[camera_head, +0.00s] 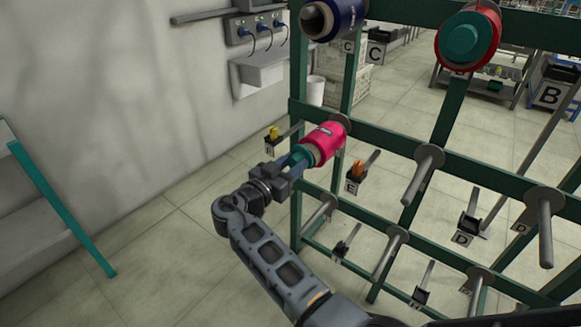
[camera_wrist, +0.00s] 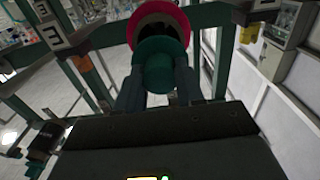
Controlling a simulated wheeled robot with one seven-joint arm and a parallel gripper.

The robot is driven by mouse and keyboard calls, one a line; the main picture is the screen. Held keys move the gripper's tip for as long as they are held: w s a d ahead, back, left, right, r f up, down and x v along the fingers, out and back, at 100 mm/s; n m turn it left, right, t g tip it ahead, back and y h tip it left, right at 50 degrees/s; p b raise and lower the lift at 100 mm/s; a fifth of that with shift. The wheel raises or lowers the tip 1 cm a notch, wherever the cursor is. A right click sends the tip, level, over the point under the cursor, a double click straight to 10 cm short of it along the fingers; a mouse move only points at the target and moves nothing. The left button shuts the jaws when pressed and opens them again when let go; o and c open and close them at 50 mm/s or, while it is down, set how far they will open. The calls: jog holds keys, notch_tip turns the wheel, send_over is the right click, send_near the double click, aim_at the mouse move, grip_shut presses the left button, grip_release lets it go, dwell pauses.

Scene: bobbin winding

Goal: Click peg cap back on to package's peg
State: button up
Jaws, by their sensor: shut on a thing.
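My gripper (camera_head: 293,162) is shut on a teal-green peg cap (camera_head: 301,154), with a finger on each side of it. The cap is at the near end of a pink package (camera_head: 326,140) that sits on a peg of the green rack. In the wrist view the cap (camera_wrist: 158,68) is between the fingers (camera_wrist: 158,85), and its wide flange overlaps the lower part of the package's dark hollow end (camera_wrist: 155,24). The package's peg tip is hidden. I cannot tell whether the cap touches the peg.
The green rack (camera_head: 399,150) has several bare pegs to the right, such as one peg (camera_head: 418,181). A blue package (camera_head: 338,17) and a red package with a teal cap (camera_head: 470,38) are above. A wall (camera_head: 130,90) and teal-edged shelf (camera_head: 62,207) are on the left.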

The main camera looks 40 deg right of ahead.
jog(key=shift+d+b, duration=0.35)
jog(key=shift+b, duration=0.05)
dwell(0.4)
jog(key=o, duration=0.8)
jog(key=shift+c, duration=0.2)
jog(key=o, duration=0.5)
jog(key=shift+f, duration=0.25)
jog(key=shift+a, duration=0.15)
